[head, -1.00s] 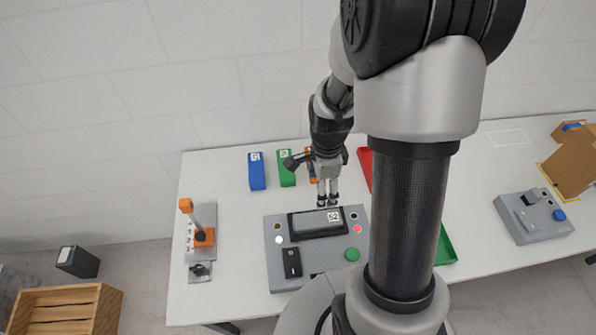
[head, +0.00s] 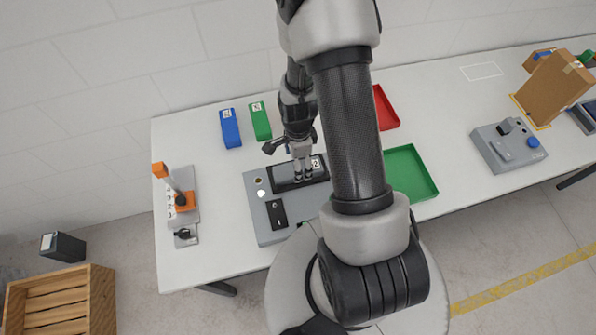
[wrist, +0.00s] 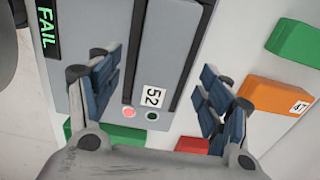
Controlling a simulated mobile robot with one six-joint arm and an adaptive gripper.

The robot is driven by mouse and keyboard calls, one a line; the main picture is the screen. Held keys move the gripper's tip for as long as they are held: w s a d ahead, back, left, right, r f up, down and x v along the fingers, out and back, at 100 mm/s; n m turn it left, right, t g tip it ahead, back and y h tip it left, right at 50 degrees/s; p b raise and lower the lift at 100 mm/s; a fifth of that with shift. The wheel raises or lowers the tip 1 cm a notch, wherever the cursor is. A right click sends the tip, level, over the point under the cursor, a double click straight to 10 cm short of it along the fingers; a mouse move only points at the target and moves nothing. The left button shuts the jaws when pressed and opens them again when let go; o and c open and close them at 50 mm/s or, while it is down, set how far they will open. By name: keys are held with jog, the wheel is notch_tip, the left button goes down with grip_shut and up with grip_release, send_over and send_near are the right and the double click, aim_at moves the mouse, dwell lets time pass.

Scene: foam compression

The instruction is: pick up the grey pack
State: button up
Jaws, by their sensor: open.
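The grey pack (wrist: 167,45) lies in the dark-edged slot of the grey test machine (head: 262,212), with a white "52" label near one end. It also shows in the head view (head: 285,176), partly hidden by my fingers. My gripper (head: 303,178) points down over the label end of the pack. In the wrist view my gripper (wrist: 160,90) is open, with one finger on each side of the pack and gaps between. I cannot tell exactly how far the fingertips are above the machine top.
A "FAIL" display (wrist: 46,33) is on the machine. Blue (head: 230,128) and green (head: 261,121) packs stand behind it; an orange pack (wrist: 275,97) is also near. A green tray (head: 411,172) and red tray (head: 384,108) lie right. An orange-handled device (head: 182,198) stands left.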

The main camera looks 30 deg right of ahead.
notch_tip(320, 180, down, 3)
jog(key=shift+f, duration=0.1)
jog(key=shift+c, duration=0.3)
jog(key=c, duration=1.1)
jog(key=shift+r, duration=0.2)
jog(key=shift+c, duration=0.2)
